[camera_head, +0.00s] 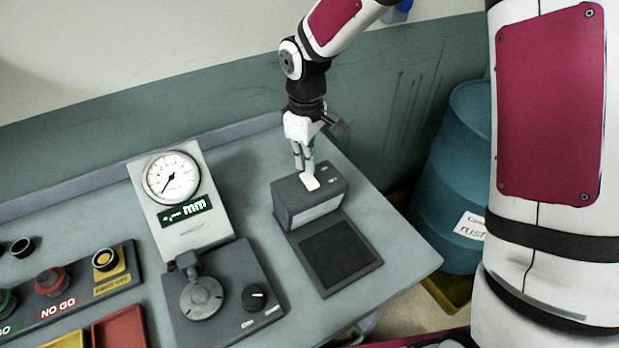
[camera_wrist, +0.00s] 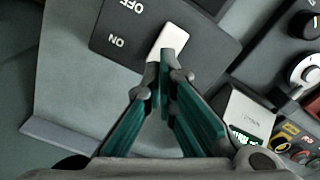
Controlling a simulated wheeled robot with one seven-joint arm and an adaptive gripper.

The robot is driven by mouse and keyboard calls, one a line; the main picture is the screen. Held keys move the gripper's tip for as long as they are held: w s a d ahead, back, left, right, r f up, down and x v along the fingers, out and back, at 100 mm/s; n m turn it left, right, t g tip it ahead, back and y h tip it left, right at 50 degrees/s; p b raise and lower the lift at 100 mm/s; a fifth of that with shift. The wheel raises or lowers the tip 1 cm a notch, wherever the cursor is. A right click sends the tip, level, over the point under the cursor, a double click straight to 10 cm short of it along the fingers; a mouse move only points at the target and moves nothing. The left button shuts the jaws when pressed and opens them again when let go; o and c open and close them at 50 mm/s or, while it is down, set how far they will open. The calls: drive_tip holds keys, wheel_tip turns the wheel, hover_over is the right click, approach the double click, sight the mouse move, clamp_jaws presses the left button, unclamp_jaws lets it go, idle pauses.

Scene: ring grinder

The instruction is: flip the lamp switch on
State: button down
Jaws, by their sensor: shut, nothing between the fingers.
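The lamp switch is a white rocker (camera_head: 311,183) on top of a dark grey box (camera_head: 290,205) near the right end of the bench. In the wrist view the white rocker (camera_wrist: 174,38) lies beside the printed words OFF and ON on the dark box top (camera_wrist: 145,19). My gripper (camera_head: 304,170) points down at the box from above, its fingers shut and empty. In the wrist view the tips of my gripper (camera_wrist: 166,68) overlap the near end of the rocker, on the ON side. I cannot tell whether they touch it. They hide part of that end.
Left of the box stand a dial gauge (camera_head: 172,178) and its grey base with a knob (camera_head: 254,297). Further left is a button panel (camera_head: 75,283) and a red tray (camera_head: 120,329). A dark pad (camera_head: 338,257) lies before the box. A blue barrel (camera_head: 452,200) stands beyond the bench's right edge.

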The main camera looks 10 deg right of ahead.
drive_tip(key=shift+f+b, duration=0.35)
drive_tip(key=shift+f, duration=0.85)
idle(0.6)
drive_tip(key=shift+r+p, duration=1.15)
drive_tip(key=shift+r, duration=2.4)
wheel_tip(320, 180, up, 8)
drive_tip(key=m+t, duration=0.1)
drive_tip(key=m, duration=0.1)
hover_over(307, 175)
drive_tip(key=s+d, duration=0.4)
drive_tip(key=s+d+r+m+t+h, duration=0.1)
drive_tip(key=s+d+r+m+t, duration=0.1)
drive_tip(key=s+d+r+m, duration=0.3)
drive_tip(key=s+d+r+m+t, duration=0.1)
drive_tip(key=s+d+r, duration=0.1)
drive_tip(key=s, duration=0.5)
drive_tip(key=s+d+r+m+t+y+b, duration=0.1)
drive_tip(key=s+d+r+m, duration=0.1)
drive_tip(key=s, duration=0.6)
drive_tip(key=shift+s+r+m+t, duration=0.15)
drive_tip(key=shift+r+m+t, duration=0.15)
